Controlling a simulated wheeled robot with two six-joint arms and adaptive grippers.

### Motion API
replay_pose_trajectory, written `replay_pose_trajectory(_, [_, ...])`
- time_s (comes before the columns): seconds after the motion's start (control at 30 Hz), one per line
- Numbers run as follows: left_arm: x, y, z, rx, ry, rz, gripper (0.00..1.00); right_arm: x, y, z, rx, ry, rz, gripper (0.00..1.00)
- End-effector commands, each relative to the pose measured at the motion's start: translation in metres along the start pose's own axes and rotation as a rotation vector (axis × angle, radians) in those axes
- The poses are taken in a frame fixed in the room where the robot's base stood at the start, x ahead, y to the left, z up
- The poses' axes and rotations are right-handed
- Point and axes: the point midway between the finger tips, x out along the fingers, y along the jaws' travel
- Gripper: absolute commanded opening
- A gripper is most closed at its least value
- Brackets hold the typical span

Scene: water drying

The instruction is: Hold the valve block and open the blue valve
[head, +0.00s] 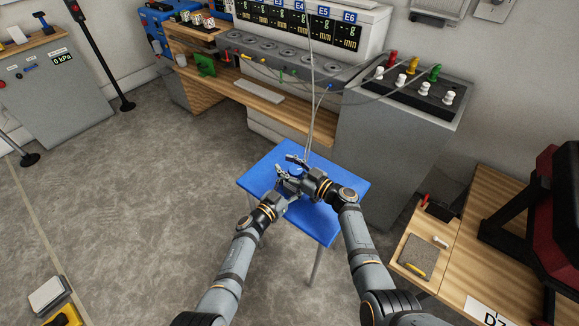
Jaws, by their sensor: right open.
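Both my grippers meet over the blue table (338,221) in the middle of the head view. My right gripper (291,171) comes in from the right with its fingers spread. My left gripper (282,183) comes in from lower left, and its fingers overlap the right ones, so its opening is unclear. A small blue part (296,171), possibly the blue valve, shows between the fingers. The valve block itself is mostly hidden behind the grippers, and I cannot tell whether either gripper touches it. Thin grey lines rise from this spot.
A wooden bench (253,104) with digital displays (298,24) runs along the wall. A wooden desk (460,250) stands at right.

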Motion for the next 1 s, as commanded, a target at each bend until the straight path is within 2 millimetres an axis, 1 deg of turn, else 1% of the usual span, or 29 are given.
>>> replay_pose_trajectory(0.07, [0.000, 0.000, 0.000, 0.000, 0.000, 0.001, 0.21, -0.006, 0.000, 0.001, -0.001, -0.001, 0.001, 0.48])
replay_pose_trajectory(0.17, [0.000, 0.001, 0.000, 0.000, 0.000, 0.001, 0.21, -0.024, 0.000, 0.002, -0.002, -0.003, 0.001, 0.48])
replay_pose_trajectory(0.4, [0.000, 0.001, 0.000, 0.000, 0.000, 0.002, 0.21, -0.083, 0.000, 0.002, -0.003, -0.005, 0.001, 0.48])
replay_pose_trajectory(0.53, [0.000, 0.001, 0.000, 0.000, 0.001, 0.002, 0.21, -0.106, 0.000, 0.002, -0.001, -0.004, 0.001, 0.48])
replay_pose_trajectory(0.6, [0.000, 0.001, 0.000, 0.000, 0.001, 0.002, 0.21, -0.113, 0.000, 0.001, 0.000, -0.003, 0.001, 0.48])
replay_pose_trajectory(0.7, [0.000, 0.001, 0.000, 0.000, 0.001, 0.002, 0.21, -0.119, 0.000, 0.001, 0.000, -0.002, 0.000, 0.48])
replay_pose_trajectory(1.0, [0.000, 0.001, 0.000, 0.000, 0.001, 0.002, 0.21, -0.119, 0.001, 0.001, 0.000, -0.002, -0.004, 0.48])
